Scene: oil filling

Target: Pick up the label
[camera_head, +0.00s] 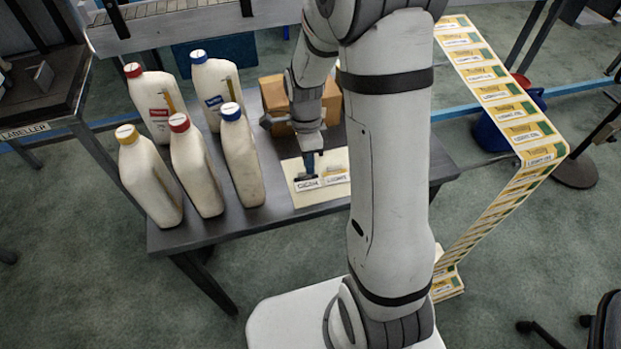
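A pale sheet (310,201) lies on the dark table and carries two labels side by side. The left label (307,185) has a white strip with dark lettering, and its upper part is partly hidden by my gripper. The right label (335,175) has a yellowish part and a white strip. My gripper (309,167) points down right over the left label, at or just above it. I cannot tell whether it touches the label or whether its fingers are open or shut.
Several white bottles (196,180) with yellow, red and blue caps stand left on the table (215,228). A cardboard box (274,97) sits behind my gripper. A long strip of labels (503,102) hangs at right. A surface marked "LABELLER" (25,131) is far left.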

